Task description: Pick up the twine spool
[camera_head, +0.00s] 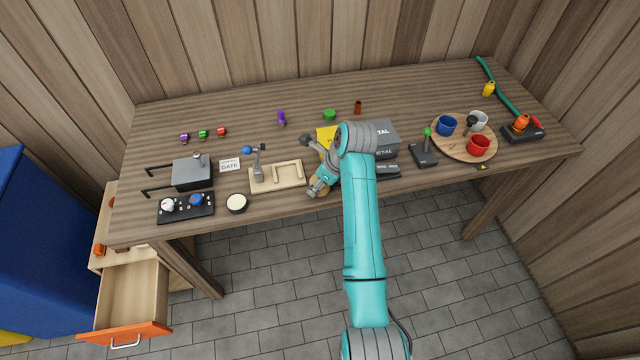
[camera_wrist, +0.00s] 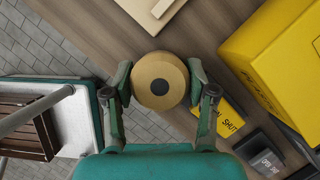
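The twine spool (camera_wrist: 160,66) is a round tan disc with a dark centre hole, seen end-on in the wrist view. It sits between the two fingers of my gripper (camera_wrist: 160,82), and both pads appear to press against its sides. In the head view the gripper (camera_head: 319,186) is at the bench's front edge, with a bit of the tan spool (camera_head: 313,190) showing beside it. My arm hides much of that spot. I cannot tell whether the spool rests on the bench or is slightly raised.
A wooden tray (camera_head: 262,187) lies left of my gripper on the workbench (camera_head: 290,100). A yellow box (camera_wrist: 280,65) and a grey metal box (camera_head: 385,135) stand close behind and right. The front edge drops to a tiled floor. An open drawer (camera_head: 125,300) is at lower left.

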